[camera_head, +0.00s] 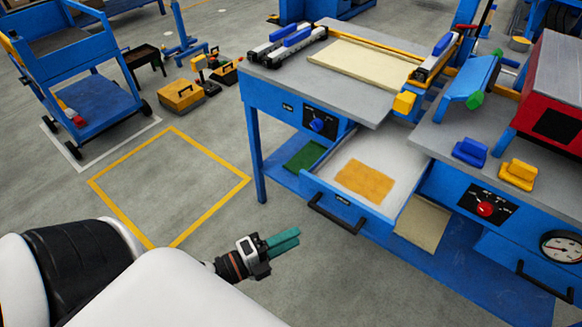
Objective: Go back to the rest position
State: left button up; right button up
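My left gripper (284,242) shows at the lower middle, with the arm coming in from the lower left. Its two teal fingers lie close together and hold nothing that I can see. It is over the grey floor, left of the open drawer (401,167) and apart from the bench. My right gripper is not in view.
The blue workbench (262,90) has its drawer pulled out, with an orange sheet (364,180) inside. A red machine (555,85) stands on the right-hand bench. A blue cart (100,105) is at the left. A yellow floor square (128,217) is empty.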

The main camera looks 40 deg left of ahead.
pick_arm(q)
jog(key=s+a+f+n+g+y+p, duration=0.1)
jog(key=s+f+n+g+y, duration=0.15)
jog(key=f+n, duration=0.7)
jog(key=s+a+f+n+g+y, duration=0.2)
jog(key=f+n+g+y, duration=0.15)
jog(key=f, duration=1.35)
jog(key=s+d+f+n+g, duration=0.1)
jog(key=s+f+n+g, duration=0.2)
jog(key=s+f, duration=0.5)
jog(key=s+d+f+n+g+y+p, duration=0.1)
jog(key=s+f+n+g, duration=0.3)
jog(key=s, duration=0.9)
notch_tip(320, 180, down, 5)
jog(key=shift+s+r+g, duration=0.2)
jog(key=shift+s+g, duration=0.2)
jog(key=shift+g, duration=0.8)
